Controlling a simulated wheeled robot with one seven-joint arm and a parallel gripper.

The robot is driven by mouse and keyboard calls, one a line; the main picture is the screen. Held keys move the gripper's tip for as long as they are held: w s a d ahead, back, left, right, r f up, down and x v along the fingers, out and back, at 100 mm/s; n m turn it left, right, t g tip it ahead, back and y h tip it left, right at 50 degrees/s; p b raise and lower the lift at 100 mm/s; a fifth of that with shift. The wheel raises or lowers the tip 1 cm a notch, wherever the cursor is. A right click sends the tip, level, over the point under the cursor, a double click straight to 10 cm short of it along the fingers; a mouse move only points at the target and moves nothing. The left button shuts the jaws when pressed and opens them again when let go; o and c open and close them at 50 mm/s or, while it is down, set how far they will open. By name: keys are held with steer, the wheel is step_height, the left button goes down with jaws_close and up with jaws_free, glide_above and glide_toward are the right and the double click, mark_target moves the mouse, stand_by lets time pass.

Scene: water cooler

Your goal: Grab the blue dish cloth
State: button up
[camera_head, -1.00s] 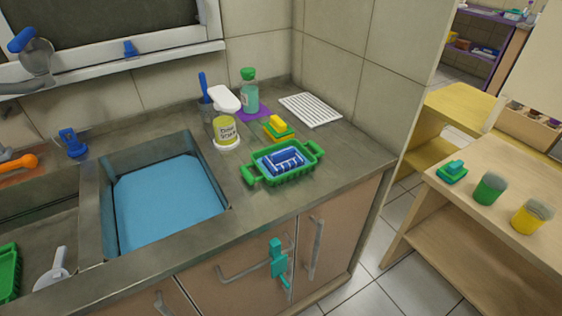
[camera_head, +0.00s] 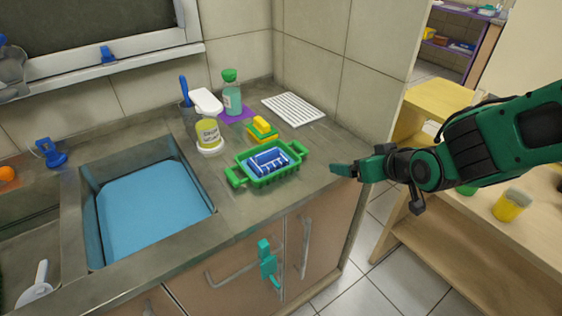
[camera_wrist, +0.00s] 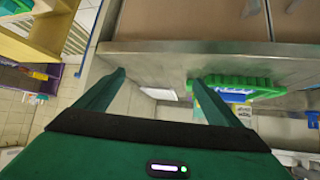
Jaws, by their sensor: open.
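The blue dish cloth (camera_head: 268,160), with white stripes, lies folded in a green basket (camera_head: 262,182) on the counter right of the sink. In the wrist view, part of the blue cloth (camera_wrist: 235,97) shows in the green basket (camera_wrist: 262,82), partly behind the right finger. My gripper (camera_head: 343,169) is over the counter's right edge, to the right of the basket and apart from it. In the wrist view, my gripper (camera_wrist: 155,80) has its two fingers spread, with nothing between them.
The sink (camera_head: 150,205) is left of the basket. A soap bottle (camera_head: 208,134), a green-capped bottle (camera_head: 232,97), a yellow sponge (camera_head: 261,125) and a white ribbed rack (camera_head: 293,109) stand behind it. A wooden table (camera_head: 450,225) is at the right.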

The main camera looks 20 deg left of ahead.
mark_target(270, 156)
steer(key=s+a+n+y, duration=0.1)
steer(key=s+a, duration=0.1)
steer(key=a, duration=0.3)
steer(key=s+a+n+y, duration=0.1)
steer(key=a+y, duration=0.1)
steer(key=a, duration=0.4)
steer(key=s+a+n+y, duration=0.1)
steer(key=s+a, duration=0.1)
steer(key=a, duration=0.3)
steer(key=shift+s+a+r+y, duration=0.25)
steer(key=shift+s+y, duration=0.1)
steer(key=shift+y, duration=0.05)
steer(key=x, duration=0.4)
steer(key=shift+a, duration=0.3)
steer(key=shift+x, duration=3.1)
steer(key=shift+w+d, duration=0.1)
steer(key=shift+w, duration=0.1)
steer(key=c, duration=0.9)
steer(key=shift+r, duration=0.2)
